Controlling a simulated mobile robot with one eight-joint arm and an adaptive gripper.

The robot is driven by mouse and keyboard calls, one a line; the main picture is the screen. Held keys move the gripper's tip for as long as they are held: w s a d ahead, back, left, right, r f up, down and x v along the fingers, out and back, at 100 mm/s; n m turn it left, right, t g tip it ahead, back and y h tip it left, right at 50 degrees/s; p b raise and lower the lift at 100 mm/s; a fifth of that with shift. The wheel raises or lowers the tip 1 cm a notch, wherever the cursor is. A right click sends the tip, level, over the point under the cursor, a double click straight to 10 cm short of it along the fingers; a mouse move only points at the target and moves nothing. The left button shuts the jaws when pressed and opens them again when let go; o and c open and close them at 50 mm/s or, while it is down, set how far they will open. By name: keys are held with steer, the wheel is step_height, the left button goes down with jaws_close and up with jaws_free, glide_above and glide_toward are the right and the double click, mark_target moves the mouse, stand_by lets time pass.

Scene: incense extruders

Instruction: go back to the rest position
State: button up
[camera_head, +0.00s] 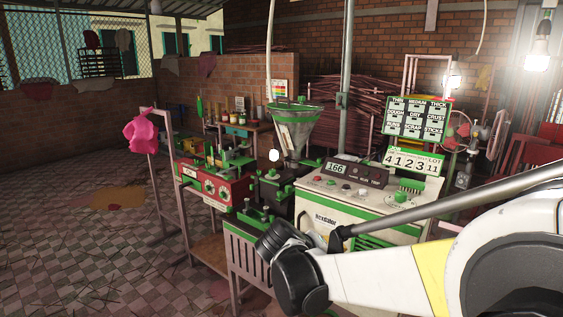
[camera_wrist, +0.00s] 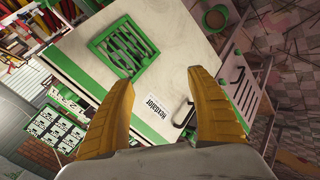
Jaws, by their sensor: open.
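My gripper (camera_wrist: 163,105) shows in the wrist view as two yellow fingers, spread apart with nothing between them. Beyond the fingers is the cream and green extruder machine (camera_wrist: 165,50), with a green slatted grate (camera_wrist: 124,46) on its surface and a name label. In the head view my arm reaches in from the lower right, in front of the same machine (camera_head: 375,212). The fingers cannot be made out in the head view. The machine carries a display reading 166 (camera_head: 338,168) and a funnel hopper (camera_head: 294,135) at its left.
A red and green machine (camera_head: 215,185) stands left of the extruder. A pink cloth (camera_head: 140,133) hangs on a rack post. A sign board (camera_head: 417,118) and a 412311 counter (camera_head: 414,161) stand behind the machine. The tiled floor (camera_head: 110,225) at left is mostly clear.

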steer(key=s+d+r+m+g+y, duration=0.1)
steer(key=s+d+r+y, duration=0.1)
steer(key=s+d, duration=0.35)
steer(key=s+d+r+m+y, duration=0.1)
steer(key=s+d+r, duration=0.1)
steer(key=s, duration=0.7)
steer(key=s+f+m+y, duration=0.2)
steer(key=s+y, duration=0.1)
steer(key=s, duration=0.9)
steer(key=shift+t, duration=0.3)
